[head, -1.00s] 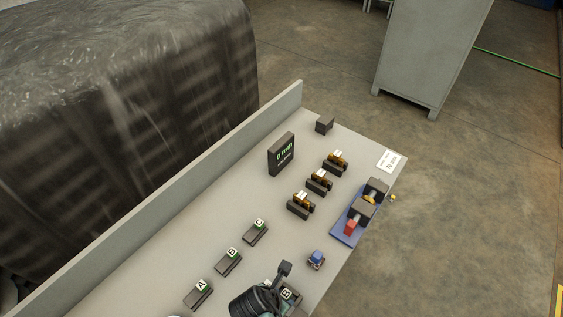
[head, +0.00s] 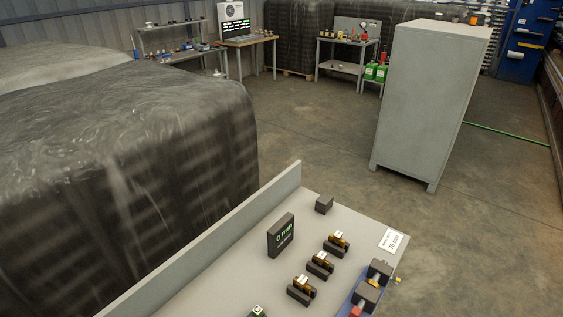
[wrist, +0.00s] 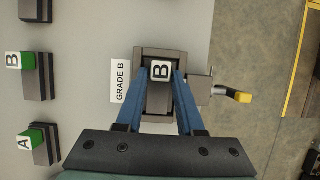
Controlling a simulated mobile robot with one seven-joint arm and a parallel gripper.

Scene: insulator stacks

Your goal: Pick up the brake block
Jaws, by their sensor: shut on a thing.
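In the wrist view, my gripper (wrist: 163,78) reaches in with two blue fingers. They are shut on a dark block with a white B label (wrist: 160,71), which looks like the brake block. The block is within the outline of a dark rectangular holder (wrist: 143,54) beside a GRADE B card (wrist: 121,81). Whether it rests there or is raised cannot be told. Two dark blocks with green tops, B (wrist: 28,61) and A (wrist: 31,138), lie to the left. My gripper is out of the head view.
The grey bench (head: 228,284) carries a 0 mm display (head: 281,236), a small dark box (head: 324,204), several amber-topped pieces (head: 320,262) and a blue fixture (head: 352,301). A yellow-tipped handle (wrist: 238,95) juts out right of the holder. A grey cabinet (head: 430,100) stands beyond the bench.

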